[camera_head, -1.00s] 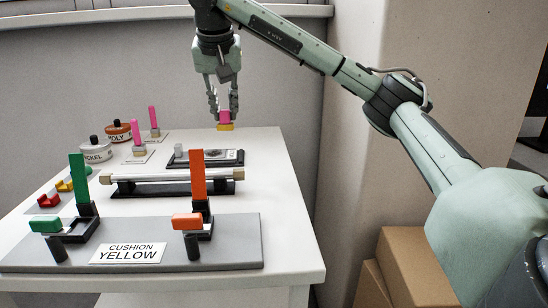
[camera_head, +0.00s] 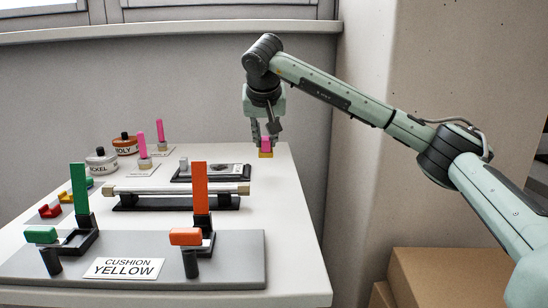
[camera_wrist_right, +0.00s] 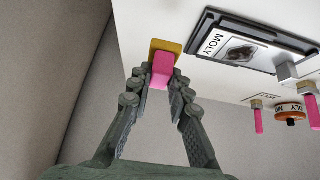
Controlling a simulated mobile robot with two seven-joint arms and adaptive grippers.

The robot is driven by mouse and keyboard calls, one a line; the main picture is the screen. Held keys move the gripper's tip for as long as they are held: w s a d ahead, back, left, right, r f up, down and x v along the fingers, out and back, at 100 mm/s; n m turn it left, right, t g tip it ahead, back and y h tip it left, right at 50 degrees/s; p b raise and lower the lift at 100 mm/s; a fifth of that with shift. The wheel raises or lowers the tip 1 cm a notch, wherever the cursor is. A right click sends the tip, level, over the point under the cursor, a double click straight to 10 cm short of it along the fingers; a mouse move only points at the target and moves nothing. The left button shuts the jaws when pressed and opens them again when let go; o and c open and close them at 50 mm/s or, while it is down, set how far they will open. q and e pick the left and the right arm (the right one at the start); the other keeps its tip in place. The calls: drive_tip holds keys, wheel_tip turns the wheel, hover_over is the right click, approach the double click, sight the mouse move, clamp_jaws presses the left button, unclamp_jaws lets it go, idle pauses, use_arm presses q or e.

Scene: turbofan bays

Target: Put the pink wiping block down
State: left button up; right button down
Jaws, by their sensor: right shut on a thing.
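The pink wiping block (camera_head: 266,144) has a pink upper part and a yellow base (camera_head: 265,154). My right gripper (camera_head: 266,138) points down and is shut on the pink part, at the far right corner of the white table (camera_head: 272,185). In the right wrist view, the pink part (camera_wrist_right: 161,74) sits between the fingertips, with the yellow base (camera_wrist_right: 166,46) beyond them against the tabletop. The base is on or very close to the table; I cannot tell if it touches. My left gripper is not in view.
A dark-framed plate labelled MOLY (camera_wrist_right: 240,48) lies left of the block in the head view. Pink pegs (camera_head: 143,147), labelled jars (camera_head: 125,146), a roller bar (camera_head: 178,190) and a grey board with green and orange levers (camera_head: 225,262) stand further left and nearer. The right table strip is clear.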

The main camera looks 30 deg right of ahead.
drive_tip(key=shift+d+f, duration=0.75)
drive_tip(key=shift+d, duration=0.3)
drive_tip(key=shift+f, duration=1.85)
drive_tip(key=shift+f, duration=0.2)
drive_tip(key=c, duration=1.4)
unclamp_jaws()
drive_tip(key=shift+r, duration=0.15)
